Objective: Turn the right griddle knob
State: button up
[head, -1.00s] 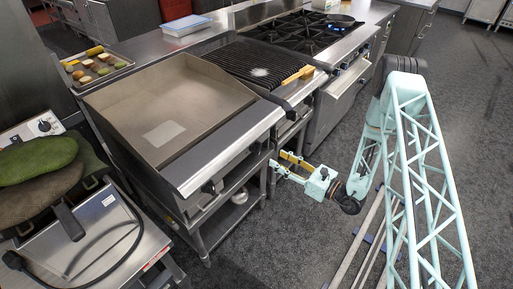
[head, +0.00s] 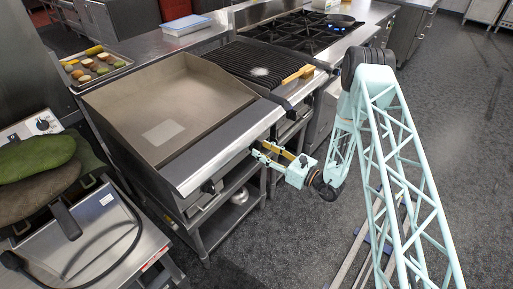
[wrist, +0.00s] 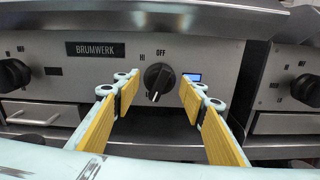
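The right griddle knob (wrist: 158,78) is black and round with a raised grip. It sits on the steel front panel (wrist: 218,60), with "HI" and "OFF" marked above it. A light mark shows at the grip's lower end. My gripper (wrist: 159,92) is open, its yellow-padded fingers on either side of the knob, with visible gaps. Whether the tips reach the knob's depth is unclear. In the head view my gripper (head: 258,149) is at the griddle's (head: 190,105) front right, hiding this knob. The left griddle knob (head: 209,187) also shows in the wrist view (wrist: 12,75).
A neighbouring unit's knob (wrist: 306,89) is to the right. A small blue display (wrist: 193,77) is behind my right finger. A charbrush-like wooden tool (head: 298,75) lies on the grill (head: 245,65). Floor (head: 270,240) in front is clear.

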aim_at(260, 148)
jog(key=shift+x, duration=1.9)
jog(key=c, duration=0.6)
